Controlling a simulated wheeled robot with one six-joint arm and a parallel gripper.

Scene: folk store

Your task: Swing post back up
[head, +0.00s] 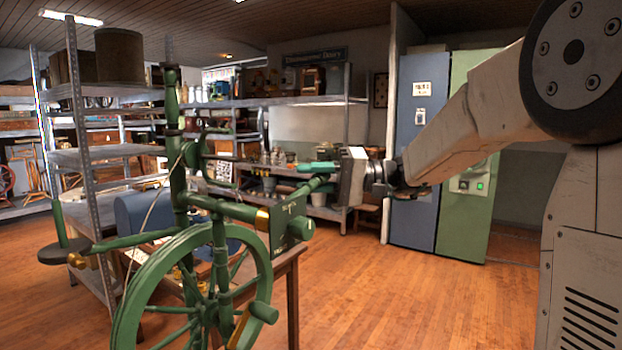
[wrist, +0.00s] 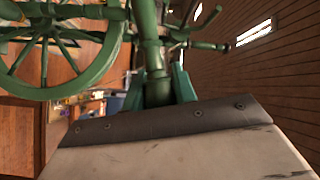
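The green spinning wheel stands left of centre in the head view, with its big spoked wheel (head: 205,285) low and a tall upright post (head: 175,130) behind it. A shorter green post (head: 316,184) tilts up to the right, toward my gripper (head: 318,175). In the wrist view this post (wrist: 152,50) runs up from the gripper's edge, between the teal fingers of my gripper (wrist: 158,90). One finger is close on each side of it. Whether they press on it cannot be told. The post's near end is hidden behind the gripper body.
A wooden table (head: 292,262) stands behind the wheel. Metal shelves (head: 95,160) with goods stand left and along the back. A blue cabinet (head: 418,150) and a green cabinet (head: 468,205) stand to the right. The wooden floor (head: 400,300) between is clear.

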